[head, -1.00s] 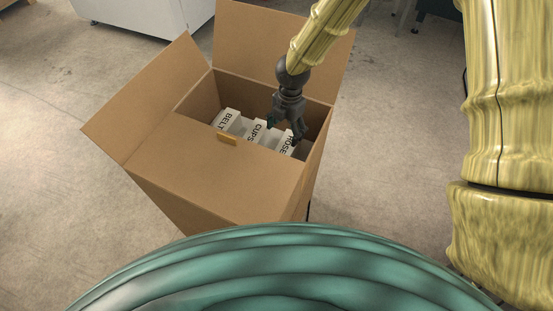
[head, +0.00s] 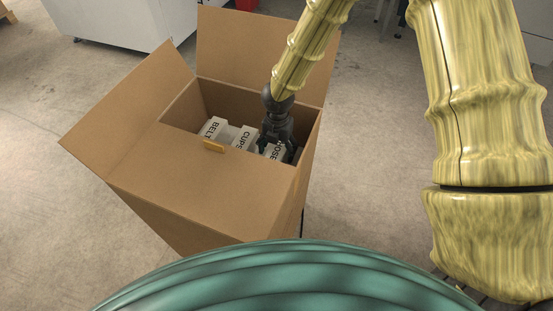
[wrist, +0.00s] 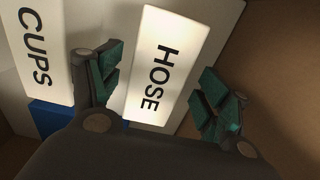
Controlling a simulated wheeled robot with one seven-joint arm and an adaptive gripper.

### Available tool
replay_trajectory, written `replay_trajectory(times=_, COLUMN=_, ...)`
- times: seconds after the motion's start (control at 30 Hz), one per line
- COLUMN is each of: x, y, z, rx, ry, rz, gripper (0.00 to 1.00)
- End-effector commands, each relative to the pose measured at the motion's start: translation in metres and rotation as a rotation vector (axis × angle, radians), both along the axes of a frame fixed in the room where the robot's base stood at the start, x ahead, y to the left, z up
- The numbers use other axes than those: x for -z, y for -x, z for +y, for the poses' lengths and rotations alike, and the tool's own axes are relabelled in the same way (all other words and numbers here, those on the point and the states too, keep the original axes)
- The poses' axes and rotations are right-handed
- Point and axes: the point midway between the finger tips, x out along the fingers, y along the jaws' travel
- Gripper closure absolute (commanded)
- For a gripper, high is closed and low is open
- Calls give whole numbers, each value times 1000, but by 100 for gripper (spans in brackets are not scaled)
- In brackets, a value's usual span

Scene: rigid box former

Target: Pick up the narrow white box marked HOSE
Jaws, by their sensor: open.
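The narrow white box marked HOSE (wrist: 168,62) stands inside the open cardboard box (head: 190,180), at its right end. In the head view the HOSE box (head: 273,150) is partly hidden by my gripper. My gripper (head: 277,155) is open and reaches down into the cardboard box over the HOSE box. In the wrist view the fingers of my gripper (wrist: 160,97) are spread, one to each side of the HOSE box's lettered top. I cannot tell whether they touch it.
White boxes marked CUPS (head: 243,137) and BELT (head: 213,128) stand to the left of the HOSE box. CUPS (wrist: 38,50) is close beside the left finger. The cardboard wall (wrist: 270,80) is near the right finger. Raised flaps (head: 255,45) surround the opening.

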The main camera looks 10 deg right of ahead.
Motion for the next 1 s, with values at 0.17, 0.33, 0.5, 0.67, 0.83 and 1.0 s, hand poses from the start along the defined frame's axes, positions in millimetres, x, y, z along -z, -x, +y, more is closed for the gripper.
replay_trajectory(times=0.17, x=24, y=2, z=3, rx=0, ry=1, rz=2, gripper=23)
replay_trajectory(times=0.33, x=43, y=2, z=4, rx=1, ry=0, rz=0, gripper=23)
replay_trajectory(times=0.5, x=46, y=2, z=4, rx=1, ry=1, rz=-1, gripper=23)
replay_trajectory(times=0.67, x=46, y=2, z=4, rx=1, ry=0, rz=0, gripper=32)
replay_trajectory(times=0.83, x=46, y=2, z=4, rx=1, ry=0, rz=0, gripper=63)
replay_trajectory(times=1.0, x=46, y=2, z=4, rx=1, ry=1, rz=-1, gripper=79)
